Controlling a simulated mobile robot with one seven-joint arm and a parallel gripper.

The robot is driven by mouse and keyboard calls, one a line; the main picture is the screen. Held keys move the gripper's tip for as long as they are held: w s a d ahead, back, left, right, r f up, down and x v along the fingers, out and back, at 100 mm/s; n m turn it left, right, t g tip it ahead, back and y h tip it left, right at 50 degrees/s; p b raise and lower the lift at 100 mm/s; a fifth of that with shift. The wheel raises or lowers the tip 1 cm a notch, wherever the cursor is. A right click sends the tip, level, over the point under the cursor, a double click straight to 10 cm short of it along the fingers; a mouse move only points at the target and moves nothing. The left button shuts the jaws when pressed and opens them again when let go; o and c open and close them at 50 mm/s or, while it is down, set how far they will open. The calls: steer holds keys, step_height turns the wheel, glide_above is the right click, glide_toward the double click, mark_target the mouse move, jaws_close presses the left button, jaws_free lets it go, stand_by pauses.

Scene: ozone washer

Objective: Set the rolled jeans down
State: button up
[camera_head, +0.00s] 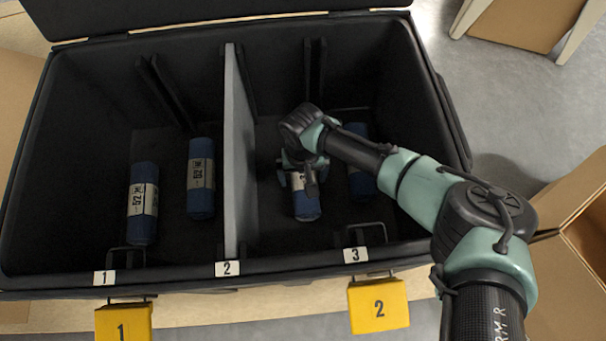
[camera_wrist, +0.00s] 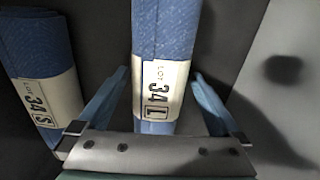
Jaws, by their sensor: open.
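A blue rolled pair of jeans (camera_head: 306,207) with a white label band stands or lies in the right compartment of the black bin, partly hidden under my gripper (camera_head: 298,180). In the wrist view its label on the rolled jeans (camera_wrist: 162,90) reads "LOT 34 L". My gripper (camera_wrist: 160,78) is open, with one finger on each side of the roll. Dark gaps show between the roll and both fingers. The bin floor under the roll is mostly hidden.
Another blue roll (camera_head: 361,182) is to the right in the same compartment, labelled 34 S in the wrist view (camera_wrist: 38,80). A grey divider (camera_head: 238,150) stands to the left. Two rolls (camera_head: 143,204) (camera_head: 201,178) occupy the left compartment. Black bin walls (camera_head: 430,110) surround everything.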

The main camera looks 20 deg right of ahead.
mark_target(303, 175)
step_height(303, 175, up, 12)
steer(key=p, duration=0.8)
